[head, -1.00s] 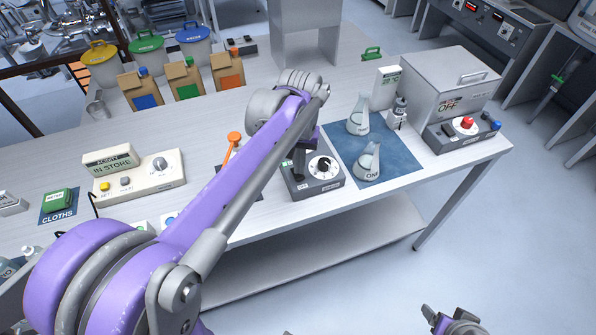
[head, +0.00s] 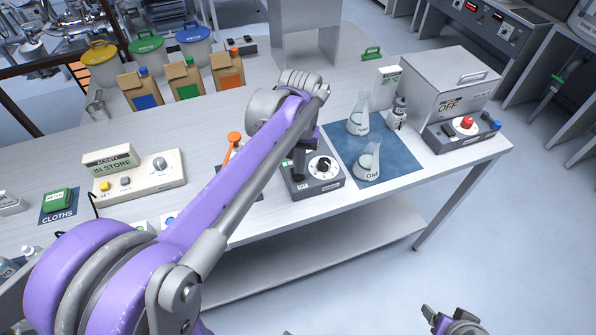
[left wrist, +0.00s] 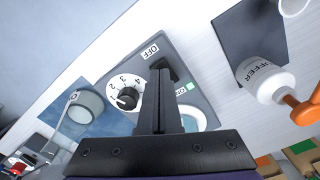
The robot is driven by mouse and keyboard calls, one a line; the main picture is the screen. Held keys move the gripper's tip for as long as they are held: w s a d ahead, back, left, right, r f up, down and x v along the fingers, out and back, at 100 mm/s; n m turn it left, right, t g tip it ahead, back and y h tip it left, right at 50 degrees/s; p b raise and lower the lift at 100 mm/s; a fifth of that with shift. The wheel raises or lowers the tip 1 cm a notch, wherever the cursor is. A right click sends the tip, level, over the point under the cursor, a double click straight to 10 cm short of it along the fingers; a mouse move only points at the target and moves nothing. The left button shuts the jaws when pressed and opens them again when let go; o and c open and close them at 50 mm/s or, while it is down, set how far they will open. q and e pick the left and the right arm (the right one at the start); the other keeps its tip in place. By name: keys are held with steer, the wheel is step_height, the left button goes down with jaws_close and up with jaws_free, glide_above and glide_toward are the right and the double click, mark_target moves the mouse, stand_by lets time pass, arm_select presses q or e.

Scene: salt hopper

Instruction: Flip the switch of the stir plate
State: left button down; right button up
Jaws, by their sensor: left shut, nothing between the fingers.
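The stir plate (head: 325,184) is a dark grey box near the front edge of the white table. Its round dial (head: 322,166) has a black knob and also shows in the left wrist view (left wrist: 125,97), with numbers around it. In that view the plate bears an OFF label (left wrist: 150,51) and a green ON label (left wrist: 183,91). My left gripper (left wrist: 162,75) is shut and empty over the plate, its tips beside a black switch (left wrist: 174,69) that they partly hide. I cannot tell if they touch it. My right gripper (head: 448,320) is low at the bottom right, away from the table.
Two flasks (head: 368,162) stand on a blue mat (head: 398,168) right of the stir plate. A squeeze bottle with an orange tip (left wrist: 268,80) is close by. A beige control box (head: 140,180) is left; a metal box (head: 440,82) is back right.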

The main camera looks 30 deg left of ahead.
arm_select(q)
steer(key=shift+f+b, duration=0.55)
steer(key=shift+f, duration=0.4)
arm_select(e)
steer(key=shift+s+f, duration=0.2)
steer(key=shift+f, duration=0.5)
arm_select(q)
steer(key=shift+r, duration=0.1)
arm_select(e)
steer(key=shift+r, duration=0.1)
arm_select(q)
steer(key=shift+r+p, duration=2)
steer(key=shift+r, duration=1.5)
steer(key=shift+f, duration=0.1)
arm_select(e)
steer(key=r, duration=0.1)
steer(key=w+r, duration=0.1)
steer(key=r, duration=0.1)
steer(key=w+r, duration=0.1)
steer(key=r, duration=0.1)
steer(key=shift+r, duration=0.1)
